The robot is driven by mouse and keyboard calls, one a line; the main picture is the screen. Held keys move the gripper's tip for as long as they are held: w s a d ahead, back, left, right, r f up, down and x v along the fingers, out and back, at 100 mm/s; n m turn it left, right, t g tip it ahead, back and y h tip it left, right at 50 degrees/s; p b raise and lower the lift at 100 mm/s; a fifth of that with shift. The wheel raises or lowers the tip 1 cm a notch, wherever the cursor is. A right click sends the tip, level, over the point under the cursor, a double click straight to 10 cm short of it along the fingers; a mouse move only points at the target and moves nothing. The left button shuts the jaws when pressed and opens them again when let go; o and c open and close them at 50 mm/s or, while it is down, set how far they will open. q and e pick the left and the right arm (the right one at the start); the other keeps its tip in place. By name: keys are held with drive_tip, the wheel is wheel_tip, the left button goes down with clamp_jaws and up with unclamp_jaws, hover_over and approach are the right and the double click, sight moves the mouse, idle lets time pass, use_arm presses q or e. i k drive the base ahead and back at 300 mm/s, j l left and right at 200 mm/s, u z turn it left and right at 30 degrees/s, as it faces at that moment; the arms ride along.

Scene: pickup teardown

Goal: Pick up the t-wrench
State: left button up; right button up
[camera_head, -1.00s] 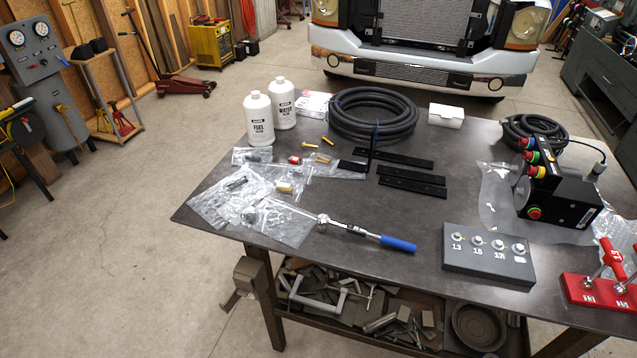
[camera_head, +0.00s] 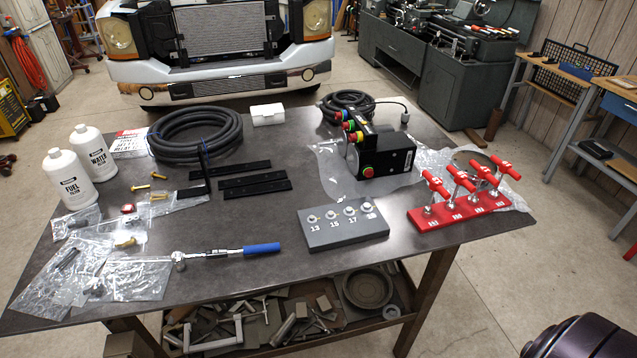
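Several t-wrenches with red cross handles and metal shafts stand upright in a red rack (camera_head: 458,212) on the right part of the dark table. The leftmost t-wrench (camera_head: 436,184) and the rightmost t-wrench (camera_head: 505,167) stand at the ends of the row. White markings on the rack front are too small to read surely. Neither of my grippers is in view, and nothing touches the t-wrenches.
A grey socket block (camera_head: 345,234) sits left of the rack. Behind it are a black control box (camera_head: 385,158) with coloured buttons and clear plastic bags. A blue-handled ratchet (camera_head: 262,248) lies left on the table (camera_head: 300,190). Black hose (camera_head: 195,135) is coiled behind.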

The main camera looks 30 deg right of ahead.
sight(484, 173)
drive_tip(key=z, duration=1.1)
